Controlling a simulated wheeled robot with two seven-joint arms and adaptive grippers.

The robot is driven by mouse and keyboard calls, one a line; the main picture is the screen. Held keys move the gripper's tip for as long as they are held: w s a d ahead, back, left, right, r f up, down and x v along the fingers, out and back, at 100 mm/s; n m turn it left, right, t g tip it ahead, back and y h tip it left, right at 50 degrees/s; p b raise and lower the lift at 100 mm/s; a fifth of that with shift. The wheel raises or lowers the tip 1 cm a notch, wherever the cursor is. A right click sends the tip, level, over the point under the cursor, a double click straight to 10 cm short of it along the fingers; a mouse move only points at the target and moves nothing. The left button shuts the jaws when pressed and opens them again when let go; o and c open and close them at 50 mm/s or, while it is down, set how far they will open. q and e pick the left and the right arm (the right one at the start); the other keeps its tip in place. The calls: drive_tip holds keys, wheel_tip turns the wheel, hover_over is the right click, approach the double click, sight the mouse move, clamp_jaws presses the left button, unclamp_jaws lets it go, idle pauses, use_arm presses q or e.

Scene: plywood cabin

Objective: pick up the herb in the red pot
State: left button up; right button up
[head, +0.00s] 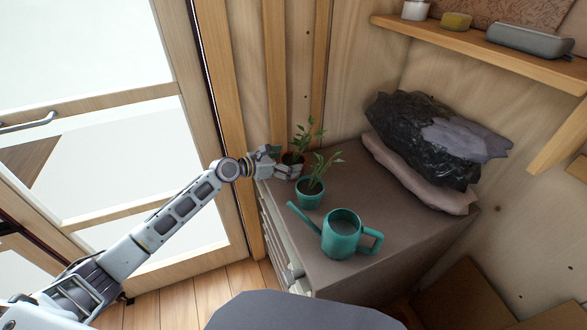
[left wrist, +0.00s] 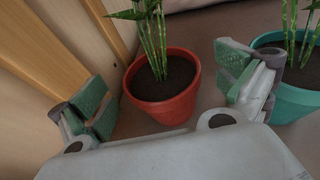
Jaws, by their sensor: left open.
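The herb in the red pot (left wrist: 165,97) stands upright between the two green-padded fingers of my left gripper (left wrist: 165,100) in the left wrist view. The fingers are open, with a gap between each finger and the pot. In the head view the herb (head: 306,135) shows at the back left of the cabinet top, its pot mostly hidden behind my left gripper (head: 277,163). A second herb in a teal pot (head: 310,193) stands just in front and to the right. In the left wrist view the teal pot (left wrist: 294,95) is close beside the right-hand finger. My right gripper is not in view.
A teal watering can (head: 345,235) stands on the grey cabinet top (head: 395,218) towards the front. Stacked bags (head: 440,140) lie at the back right. Wooden wall posts (head: 275,80) rise close behind the red pot. A shelf (head: 480,45) hangs above.

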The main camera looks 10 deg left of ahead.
use_arm(q)
drive_tip(key=shift+x, duration=1.25)
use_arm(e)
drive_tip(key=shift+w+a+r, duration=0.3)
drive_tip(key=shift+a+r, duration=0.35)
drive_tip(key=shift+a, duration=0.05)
use_arm(q)
drive_tip(key=c, duration=1.3)
drive_tip(key=shift+r, duration=0.2)
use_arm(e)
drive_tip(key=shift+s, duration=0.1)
use_arm(q)
drive_tip(key=shift+r, duration=0.45)
drive_tip(key=shift+r+p, duration=0.3)
drive_tip(key=shift+r, duration=0.75)
wheel_tip(320, 180, up, 4)
drive_tip(key=shift+f+p, duration=0.1)
drive_tip(key=shift+p, duration=0.6)
drive_tip(key=shift+r+p, duration=0.35)
drive_tip(key=shift+r, duration=1.1)
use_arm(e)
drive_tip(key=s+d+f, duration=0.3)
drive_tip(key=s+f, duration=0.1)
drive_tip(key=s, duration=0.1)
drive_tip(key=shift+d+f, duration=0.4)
